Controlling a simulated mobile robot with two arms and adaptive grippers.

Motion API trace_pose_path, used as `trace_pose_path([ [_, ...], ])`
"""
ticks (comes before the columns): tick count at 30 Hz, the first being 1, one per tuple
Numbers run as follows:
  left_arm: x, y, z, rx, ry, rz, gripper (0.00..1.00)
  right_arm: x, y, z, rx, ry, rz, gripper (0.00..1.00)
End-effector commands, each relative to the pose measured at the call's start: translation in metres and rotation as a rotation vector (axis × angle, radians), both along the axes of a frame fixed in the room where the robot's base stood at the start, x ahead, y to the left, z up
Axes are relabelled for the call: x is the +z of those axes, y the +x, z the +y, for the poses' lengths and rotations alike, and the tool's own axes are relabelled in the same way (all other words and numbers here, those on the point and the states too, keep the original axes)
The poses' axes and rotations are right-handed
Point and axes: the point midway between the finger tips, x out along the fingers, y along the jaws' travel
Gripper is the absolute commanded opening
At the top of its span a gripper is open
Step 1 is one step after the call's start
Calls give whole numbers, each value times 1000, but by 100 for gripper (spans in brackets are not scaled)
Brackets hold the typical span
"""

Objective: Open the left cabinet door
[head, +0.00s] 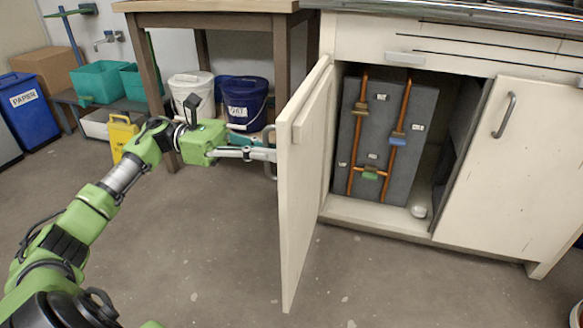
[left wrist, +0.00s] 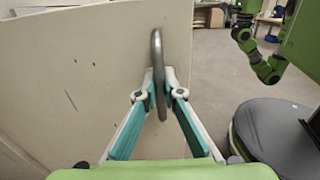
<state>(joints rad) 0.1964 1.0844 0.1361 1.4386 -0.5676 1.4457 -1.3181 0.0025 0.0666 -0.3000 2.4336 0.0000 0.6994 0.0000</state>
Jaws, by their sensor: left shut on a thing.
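The left cabinet door (head: 303,185) stands wide open, swung out from the cabinet, with its inner side facing the head view. Its outer face (left wrist: 95,70) fills the left of the left wrist view. A grey metal handle (left wrist: 158,60) runs up that face. My left gripper (left wrist: 162,92) is shut on the handle, its fingers on either side of it. In the head view my left gripper (head: 268,152) reaches the door from the left, its fingertips partly hidden behind the door.
The open cabinet shows a grey panel with copper pipes (head: 366,150) and a small white cup (head: 418,211). The right door (head: 508,165) is closed. White (head: 192,92) and blue (head: 243,100) buckets stand behind my left arm.

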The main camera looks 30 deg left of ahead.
Motion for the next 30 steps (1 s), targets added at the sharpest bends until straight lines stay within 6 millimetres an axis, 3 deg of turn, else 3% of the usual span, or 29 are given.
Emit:
trace_pose_path([
  [3, -3, -2, 15, 1, 2, 2, 0, 2, -3, 1, -1, -2, -26, 40],
  [9, -1, -4, 28, 0, 2, 2, 0, 6, -4, 1, -2, -4, -42, 40],
  [21, -1, -4, 29, -1, 2, 3, 0, 7, -5, 2, -2, -4, -43, 40],
  [22, -1, -4, 29, -1, 2, 3, 13, 7, -5, 2, -2, -4, -43, 40],
  [23, -1, -4, 29, -1, 2, 3, 15, 7, -5, 2, -2, -4, -43, 40],
  [30, 0, -4, 29, 0, 2, 2, 15, 7, -5, 2, -2, -4, -43, 40],
])
